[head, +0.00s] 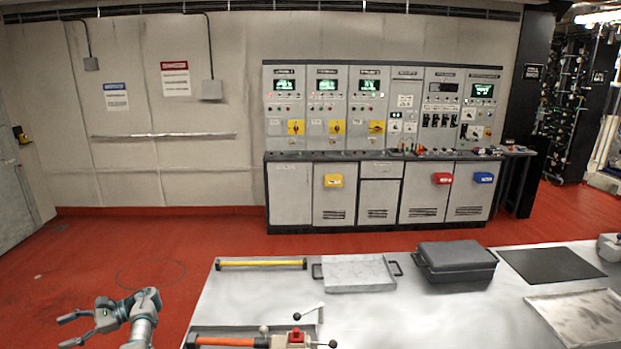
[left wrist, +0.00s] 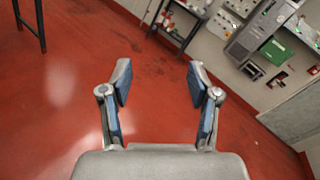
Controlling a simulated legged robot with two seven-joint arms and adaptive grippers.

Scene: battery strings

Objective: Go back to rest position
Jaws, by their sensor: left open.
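My left gripper (head: 78,328) is at the lower left of the head view, over the red floor and left of the grey table (head: 250,293). Its fingers are spread apart with nothing between them. My right gripper is in neither view.
The table holds a yellow bar (head: 262,264), a metal tray (head: 355,272), a dark grey case (head: 455,260), a black mat (head: 550,264) and an orange-handled tool (head: 235,341). A control cabinet (head: 290,194) stands at the back wall. The floor left of the table is clear.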

